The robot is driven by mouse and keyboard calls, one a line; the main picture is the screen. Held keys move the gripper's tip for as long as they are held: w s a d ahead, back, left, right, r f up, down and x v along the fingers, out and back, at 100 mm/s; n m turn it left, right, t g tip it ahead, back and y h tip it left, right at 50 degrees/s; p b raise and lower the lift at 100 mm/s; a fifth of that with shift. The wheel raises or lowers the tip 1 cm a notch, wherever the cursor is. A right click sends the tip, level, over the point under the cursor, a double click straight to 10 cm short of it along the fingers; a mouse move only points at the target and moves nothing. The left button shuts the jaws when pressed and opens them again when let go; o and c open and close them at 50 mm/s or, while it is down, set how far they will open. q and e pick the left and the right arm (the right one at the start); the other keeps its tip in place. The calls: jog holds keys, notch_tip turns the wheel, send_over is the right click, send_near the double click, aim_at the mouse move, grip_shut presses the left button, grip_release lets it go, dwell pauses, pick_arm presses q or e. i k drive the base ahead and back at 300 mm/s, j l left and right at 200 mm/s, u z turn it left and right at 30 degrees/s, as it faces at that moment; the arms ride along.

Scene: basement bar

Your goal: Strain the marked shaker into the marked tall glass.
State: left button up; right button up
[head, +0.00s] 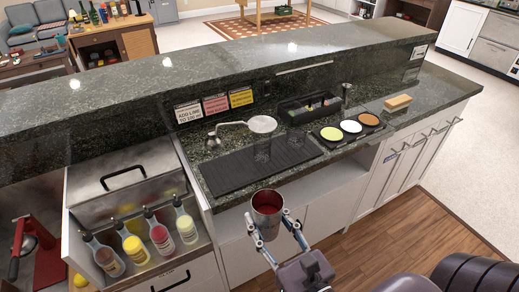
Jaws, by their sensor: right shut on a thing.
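A metal shaker tin (267,203) with red inside stands upright in my right gripper (270,219), whose fingers close around its sides. It is in front of the counter edge, nearer to me than the bar mat. No mark can be made out on tin or glass. My left gripper is not in view.
A black caddy (308,111) and a tray of three coloured rimmers (350,127) stand right of the mat. A metal jigger (346,91) and a wooden brush (397,103) are farther right. Bottles with pourers (160,234) fill the left rail. A raised ledge (220,65) runs behind.

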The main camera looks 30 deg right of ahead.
aim_at(262, 142)
jog(key=l+u, duration=0.25)
jog(key=u, duration=0.15)
jog(key=l+u, duration=0.25)
jog(key=u, duration=0.15)
jog(key=l+u, duration=0.1)
jog(key=l, duration=0.3)
jog(key=k+l+u, duration=0.1)
jog(key=l, duration=0.3)
jog(key=k+l+u, duration=0.1)
jog(key=l, duration=0.3)
jog(key=k+l+u, duration=0.1)
jog(key=l, duration=1.05)
jog(key=i, duration=0.2)
